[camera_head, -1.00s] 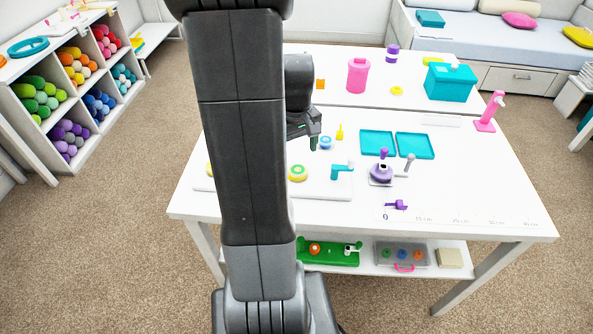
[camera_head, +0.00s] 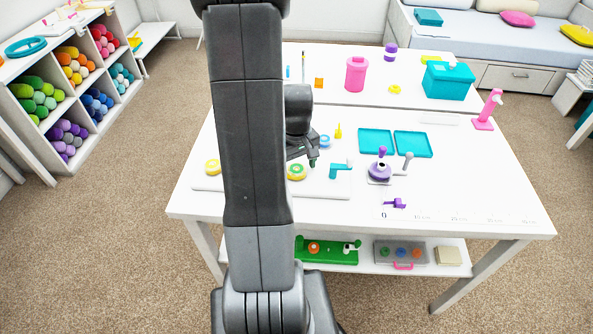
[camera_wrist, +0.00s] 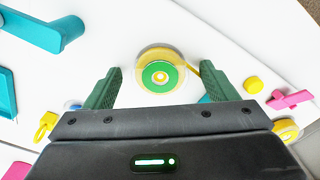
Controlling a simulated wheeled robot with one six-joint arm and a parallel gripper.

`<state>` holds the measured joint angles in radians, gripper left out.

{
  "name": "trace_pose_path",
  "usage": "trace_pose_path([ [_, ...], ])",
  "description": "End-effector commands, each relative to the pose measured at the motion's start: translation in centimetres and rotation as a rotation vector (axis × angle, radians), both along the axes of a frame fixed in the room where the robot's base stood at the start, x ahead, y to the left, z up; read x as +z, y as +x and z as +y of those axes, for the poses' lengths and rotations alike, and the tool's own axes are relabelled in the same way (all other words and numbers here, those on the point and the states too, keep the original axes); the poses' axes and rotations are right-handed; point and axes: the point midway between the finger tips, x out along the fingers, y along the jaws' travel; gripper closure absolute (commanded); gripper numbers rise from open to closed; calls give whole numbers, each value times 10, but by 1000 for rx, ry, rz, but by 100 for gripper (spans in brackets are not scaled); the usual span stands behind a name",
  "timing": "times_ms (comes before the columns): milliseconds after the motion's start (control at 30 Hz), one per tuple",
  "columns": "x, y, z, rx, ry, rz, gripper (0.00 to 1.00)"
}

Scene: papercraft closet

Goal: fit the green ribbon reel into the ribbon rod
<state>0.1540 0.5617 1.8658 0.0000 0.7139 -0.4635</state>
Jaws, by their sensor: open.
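The green ribbon reel (camera_head: 297,172) lies flat on a white board on the table; in the wrist view the reel (camera_wrist: 160,75) shows a green ring inside a yellow outer band. My gripper (camera_wrist: 159,82) is open, with one green finger on each side of the reel's near part and nothing held. In the head view my gripper (camera_head: 312,163) is low, close to the reel. A teal bracket with a sideways arm (camera_head: 340,169), perhaps the ribbon rod, stands right of the reel; it also shows at upper left in the wrist view (camera_wrist: 45,30).
Another yellow round piece (camera_head: 213,167) sits at the board's left end, near my arm. Two teal trays (camera_head: 413,144) and a purple device (camera_head: 380,172) lie to the right. A blue ring (camera_head: 324,141) and a yellow piece (camera_head: 338,131) are behind the reel.

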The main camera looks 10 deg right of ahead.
Motion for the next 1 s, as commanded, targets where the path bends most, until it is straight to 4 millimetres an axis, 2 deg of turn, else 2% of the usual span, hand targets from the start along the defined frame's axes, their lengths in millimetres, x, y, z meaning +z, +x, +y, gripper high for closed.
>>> trace_pose_path([
  [33,0,0,0,0,0,0,27],
  [233,0,0,0,0,0,0,66],
  [300,0,0,0,0,0,0,72],
  [500,1,0,0,0,0,-1,72],
  [633,11,1,0,0,0,-3,72],
  [1000,75,1,0,0,-1,-4,72],
])
